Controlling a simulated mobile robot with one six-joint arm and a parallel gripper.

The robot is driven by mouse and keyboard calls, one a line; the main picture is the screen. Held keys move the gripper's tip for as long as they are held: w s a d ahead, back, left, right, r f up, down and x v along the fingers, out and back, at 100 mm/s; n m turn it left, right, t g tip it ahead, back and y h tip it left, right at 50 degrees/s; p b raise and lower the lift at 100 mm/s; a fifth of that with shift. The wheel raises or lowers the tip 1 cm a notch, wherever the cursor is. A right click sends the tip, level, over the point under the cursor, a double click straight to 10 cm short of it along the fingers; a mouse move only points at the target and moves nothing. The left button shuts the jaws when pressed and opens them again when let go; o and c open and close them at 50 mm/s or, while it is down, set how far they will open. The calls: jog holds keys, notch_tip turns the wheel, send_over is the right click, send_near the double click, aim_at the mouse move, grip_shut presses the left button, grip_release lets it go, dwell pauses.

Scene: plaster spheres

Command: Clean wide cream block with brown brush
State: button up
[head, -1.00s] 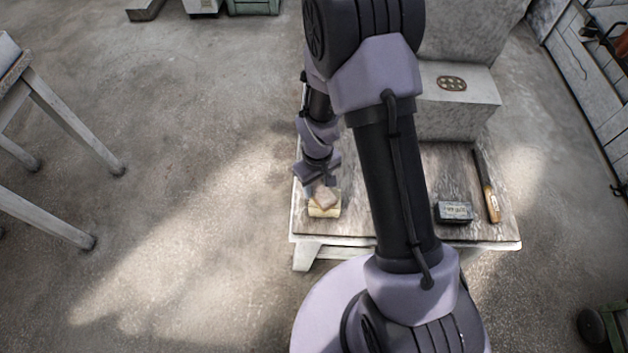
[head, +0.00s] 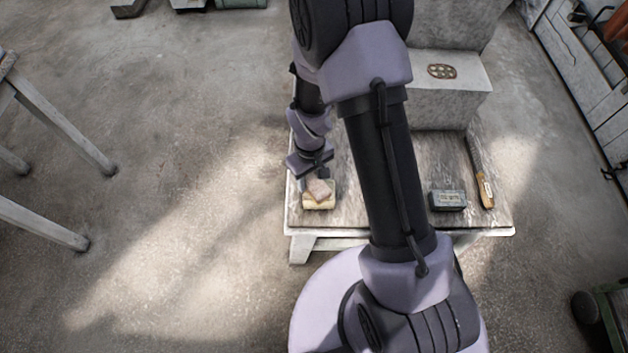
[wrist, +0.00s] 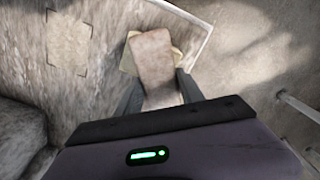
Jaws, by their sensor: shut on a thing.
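A wide cream block (head: 319,203) lies near the front left corner of the worktable (head: 390,222). The brown brush (head: 319,187) is a pinkish-brown slab over the top of the block. My gripper (head: 319,178) is shut on the brush from behind. In the wrist view the brush (wrist: 152,55) extends from between the fingers of my gripper (wrist: 160,92) and covers most of the cream block (wrist: 127,62), of which only edges show. The brush appears to rest on the block, but I cannot tell contact for sure.
A dark box (head: 448,201) and a wooden-handled tool (head: 485,190) lie at the table's right. A large grey stone block (head: 450,95) stands at the back, with a small holed piece (head: 441,71) on its ledge. My arm hides the table's middle.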

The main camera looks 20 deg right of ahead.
jog(key=shift+w+a, duration=0.3)
jog(key=shift+w, duration=0.65)
jog(key=shift+s+d+b, duration=0.1)
jog(key=shift+s+d, duration=0.15)
jog(key=shift+s, duration=0.45)
jog(key=shift+s+d+b, duration=0.15)
jog(key=shift+s+d, duration=0.05)
jog(key=shift+s, duration=0.5)
jog(key=shift+s+d+b, duration=0.1)
jog(key=shift+s+d, duration=0.15)
jog(key=shift+s, duration=0.45)
jog(key=shift+w+a+r+p, duration=0.2)
jog(key=shift+w+r+p, duration=0.2)
jog(key=shift+w, duration=0.1)
jog(key=shift+w+a+r+p, duration=0.15)
jog(key=shift+w+r+p, duration=0.2)
jog(key=shift+w, duration=0.15)
